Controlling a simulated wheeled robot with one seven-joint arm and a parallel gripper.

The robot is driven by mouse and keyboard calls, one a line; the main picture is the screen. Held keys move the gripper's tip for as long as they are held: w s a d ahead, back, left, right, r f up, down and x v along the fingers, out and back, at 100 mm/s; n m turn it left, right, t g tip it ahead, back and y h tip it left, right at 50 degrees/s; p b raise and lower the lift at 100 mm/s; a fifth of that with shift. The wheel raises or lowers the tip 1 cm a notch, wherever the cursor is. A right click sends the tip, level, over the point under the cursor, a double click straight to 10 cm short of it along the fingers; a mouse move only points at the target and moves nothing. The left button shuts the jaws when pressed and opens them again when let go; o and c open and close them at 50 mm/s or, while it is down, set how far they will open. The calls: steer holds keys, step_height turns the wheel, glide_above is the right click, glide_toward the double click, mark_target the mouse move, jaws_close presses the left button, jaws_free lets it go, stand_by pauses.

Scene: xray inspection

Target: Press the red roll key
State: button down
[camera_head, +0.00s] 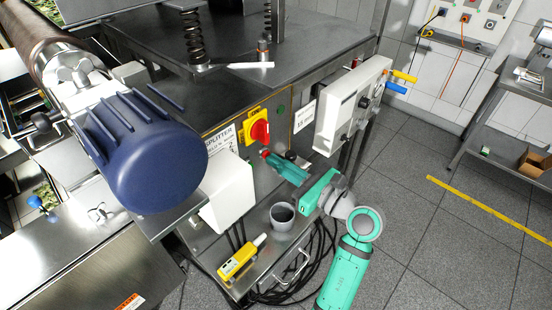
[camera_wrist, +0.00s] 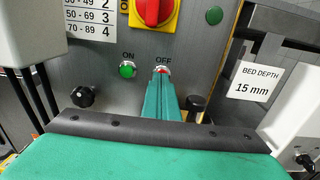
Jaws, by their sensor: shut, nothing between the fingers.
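A red key (camera_wrist: 162,69) under the word OFF is on the steel front panel in the wrist view, partly hidden by my fingers. My gripper (camera_wrist: 163,78) is shut and empty, its fingertips overlapping the lower part of the red key; I cannot tell whether they touch it. In the head view my gripper (camera_head: 268,156) reaches the panel from the right, below the red rotary switch (camera_head: 260,131) on its yellow plate. A green key (camera_wrist: 127,69) under ON sits left of the red one.
A black knob (camera_wrist: 83,96) is at the panel's left and a dark cylinder (camera_wrist: 196,106) right of my fingers. A white control box (camera_head: 348,105) juts out to the right.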

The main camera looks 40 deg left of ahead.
steer(key=d, duration=1.2)
steer(key=shift+s, duration=0.25)
steer(key=shift+d+r, duration=0.1)
steer(key=s+d+f+m+t, duration=0.1)
steer(key=s+d+m+t, duration=0.25)
steer(key=m+t, duration=0.4)
steer(key=s+d+m+t, duration=0.2)
steer(key=s+m+t, duration=0.3)
steer(key=m, duration=0.6)
steer(key=s+d+f+m+t, duration=0.1)
steer(key=s+d+m+t, duration=0.25)
steer(key=m+t, duration=0.4)
steer(key=s+d+f+m+g+h, duration=0.3)
steer(key=s+d+f+m+h, duration=0.2)
steer(key=m, duration=0.8)
steer(key=s+d+f+m+g+h, duration=0.3)
steer(key=s+d+f+m+h, duration=0.2)
steer(key=s+f+m+h, duration=0.5)
step_height(320, 180, down, 5)
steer(key=m+h, duration=0.3)
steer(key=m, duration=0.1)
steer(key=shift+s, duration=0.4)
